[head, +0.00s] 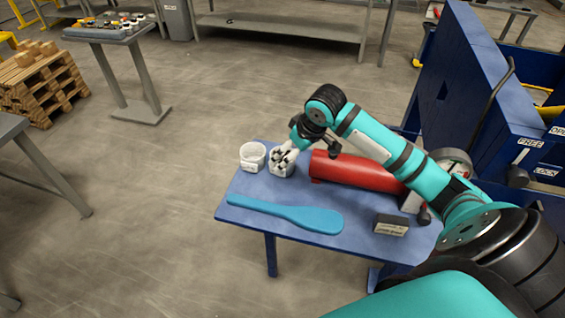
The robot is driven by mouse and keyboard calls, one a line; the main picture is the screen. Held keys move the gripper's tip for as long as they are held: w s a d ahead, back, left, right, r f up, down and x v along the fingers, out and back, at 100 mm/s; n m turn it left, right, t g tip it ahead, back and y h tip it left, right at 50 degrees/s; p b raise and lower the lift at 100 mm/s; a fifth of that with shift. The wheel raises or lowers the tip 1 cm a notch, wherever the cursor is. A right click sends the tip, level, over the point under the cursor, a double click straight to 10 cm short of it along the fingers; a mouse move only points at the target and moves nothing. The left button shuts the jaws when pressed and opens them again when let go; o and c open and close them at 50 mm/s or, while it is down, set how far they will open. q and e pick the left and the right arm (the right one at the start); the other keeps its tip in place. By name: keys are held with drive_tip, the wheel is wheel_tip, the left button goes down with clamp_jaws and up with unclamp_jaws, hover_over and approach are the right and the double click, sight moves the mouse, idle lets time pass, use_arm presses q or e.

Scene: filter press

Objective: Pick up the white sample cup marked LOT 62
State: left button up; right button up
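A small blue table (233,213) stands right of centre. Two white cups sit at its far left corner. The left cup (252,157) stands clear, with its rim and front visible. The right cup (281,172) is partly hidden by my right gripper (283,159), whose dark and pale fingers are at or just above its rim. I cannot tell whether the fingers touch or grip it. No lot marking is readable on either cup at this size. My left gripper is not in view.
On the blue table are a red cylinder (355,172) right of the cups, a blue paddle (287,213) in front, and a dark block with a label (391,224). A blue cabinet (470,85) stands at right. A wooden pallet stack (40,85) is far left.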

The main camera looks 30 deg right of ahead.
sight(283, 158)
drive_tip(key=w+d+r, duration=0.2)
drive_tip(key=d+r, duration=0.1)
drive_tip(key=r, duration=0.1)
drive_tip(key=shift+m, duration=0.4)
drive_tip(key=p+x, duration=0.2)
drive_tip(key=x, duration=0.9)
drive_tip(key=shift+w+d+f, duration=0.15)
drive_tip(key=shift+w, duration=0.1)
drive_tip(key=p+x, duration=0.1)
drive_tip(key=x, duration=0.3)
drive_tip(key=shift+w+f+p, duration=0.25)
drive_tip(key=shift+f+p, duration=0.05)
drive_tip(key=shift+p, duration=0.05)
drive_tip(key=shift+w+f, duration=0.1)
drive_tip(key=shift+f, duration=0.2)
drive_tip(key=c, duration=1.1)
